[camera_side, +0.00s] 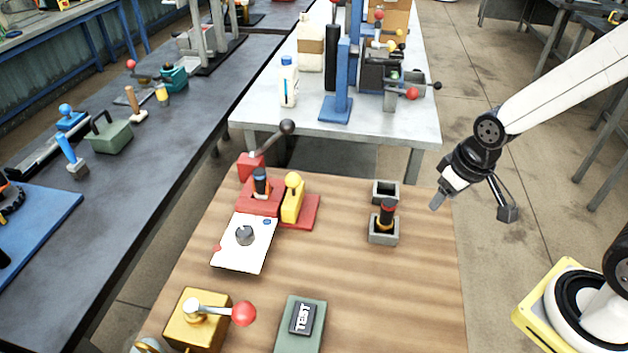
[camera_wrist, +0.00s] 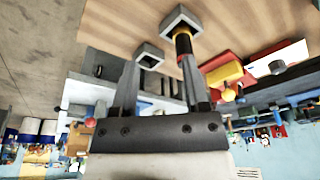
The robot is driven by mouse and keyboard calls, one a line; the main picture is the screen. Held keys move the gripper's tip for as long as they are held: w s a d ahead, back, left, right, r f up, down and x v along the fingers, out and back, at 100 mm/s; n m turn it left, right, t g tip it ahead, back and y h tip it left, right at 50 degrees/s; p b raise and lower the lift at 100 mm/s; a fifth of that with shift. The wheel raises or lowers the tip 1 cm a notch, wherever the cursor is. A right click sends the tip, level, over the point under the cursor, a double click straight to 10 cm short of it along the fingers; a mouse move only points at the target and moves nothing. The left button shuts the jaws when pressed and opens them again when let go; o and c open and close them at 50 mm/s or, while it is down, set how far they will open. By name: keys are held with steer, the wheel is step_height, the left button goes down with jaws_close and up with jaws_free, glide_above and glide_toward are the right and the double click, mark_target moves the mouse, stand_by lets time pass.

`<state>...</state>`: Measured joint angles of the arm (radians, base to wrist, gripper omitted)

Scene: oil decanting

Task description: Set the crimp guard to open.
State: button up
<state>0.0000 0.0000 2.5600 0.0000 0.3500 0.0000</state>
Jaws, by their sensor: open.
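A red crimping press (camera_side: 302,212) stands on the wooden table. A yellow upright piece with a rounded top (camera_side: 292,198) is on its base and looks like the crimp guard; its setting is hard to tell. A dark cylinder with an orange band (camera_side: 261,183) stands beside it in the press. In the wrist view the yellow piece (camera_wrist: 224,75) is right of my fingers. My gripper (camera_side: 437,203) is open and empty above the table's right edge, well apart from the press. Its two fingers (camera_wrist: 161,63) show in the wrist view.
Two grey square sockets stand between my gripper and the press; one is empty (camera_side: 386,190), one holds a red-and-black cylinder (camera_side: 387,212). A white dial panel (camera_side: 228,257), gold box with red-knobbed lever (camera_side: 190,325) and TEST block (camera_side: 302,318) are nearer. The table's middle is clear.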

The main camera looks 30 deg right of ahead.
steer(key=shift+o, duration=0.2)
steer(key=o, duration=0.4)
steer(key=shift+r, duration=0.1)
steer(key=shift+w+v, duration=0.55)
steer(key=shift+v, duration=1.9)
steer(key=n+t+y, duration=0.5)
steer(key=t+y, duration=0.3)
glide_above(300, 179)
steer(key=s+d, duration=0.4)
steer(key=s, duration=0.1)
steer(key=f, duration=1)
steer(key=shift+w+a, duration=0.25)
steer(key=shift+w, duration=0.05)
